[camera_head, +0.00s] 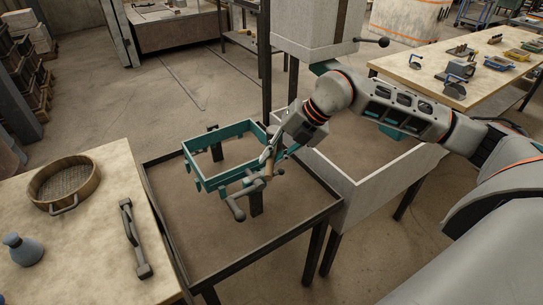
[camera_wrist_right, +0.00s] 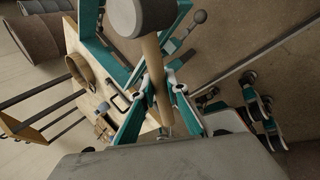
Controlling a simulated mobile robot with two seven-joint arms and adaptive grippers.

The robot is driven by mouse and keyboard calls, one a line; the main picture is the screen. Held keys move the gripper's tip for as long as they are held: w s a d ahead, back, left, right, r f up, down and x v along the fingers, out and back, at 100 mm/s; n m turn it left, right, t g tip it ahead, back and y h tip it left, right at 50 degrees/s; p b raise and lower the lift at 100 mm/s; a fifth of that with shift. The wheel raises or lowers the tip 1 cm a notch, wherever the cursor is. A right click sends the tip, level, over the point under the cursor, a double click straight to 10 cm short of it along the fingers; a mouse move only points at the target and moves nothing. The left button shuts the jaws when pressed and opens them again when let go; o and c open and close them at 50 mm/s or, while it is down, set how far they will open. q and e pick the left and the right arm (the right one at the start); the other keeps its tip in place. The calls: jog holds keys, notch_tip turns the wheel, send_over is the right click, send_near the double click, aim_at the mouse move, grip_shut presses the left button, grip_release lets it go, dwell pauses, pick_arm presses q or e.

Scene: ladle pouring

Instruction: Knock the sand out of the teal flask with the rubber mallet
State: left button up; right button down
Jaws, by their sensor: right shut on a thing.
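The teal flask (camera_head: 218,181) is an open rectangular frame on dark supports above a dark-rimmed table. Brown surface shows through its opening; I cannot tell how much sand clings inside. My right gripper (camera_head: 268,160) is at the flask's right front corner, shut on the mallet's wooden handle. In the wrist view the same gripper (camera_wrist_right: 163,88) pinches the handle, and the rubber mallet (camera_wrist_right: 150,14) shows its grey head at the top edge. I cannot tell whether the mallet touches the flask. My left gripper is out of view.
A pale table at left holds a round sieve (camera_head: 88,187), a blue-grey bottle (camera_head: 22,252) and a dark handled bar (camera_head: 133,238). A white-walled bin (camera_head: 375,190) stands close right of the dark-rimmed table (camera_head: 190,283). The dark-rimmed table's front is clear.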

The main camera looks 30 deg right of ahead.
jog(key=shift+r+p, duration=0.75)
jog(key=shift+r, duration=0.75)
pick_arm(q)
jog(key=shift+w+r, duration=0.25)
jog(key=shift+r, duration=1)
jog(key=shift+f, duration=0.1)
pick_arm(e)
jog(key=shift+r, duration=0.3)
notch_tip(320, 180, up, 4)
jog(key=p, duration=0.2)
jog(key=shift+f+p, duration=0.15)
jog(key=shift+p, duration=0.25)
jog(key=shift+r, duration=0.35)
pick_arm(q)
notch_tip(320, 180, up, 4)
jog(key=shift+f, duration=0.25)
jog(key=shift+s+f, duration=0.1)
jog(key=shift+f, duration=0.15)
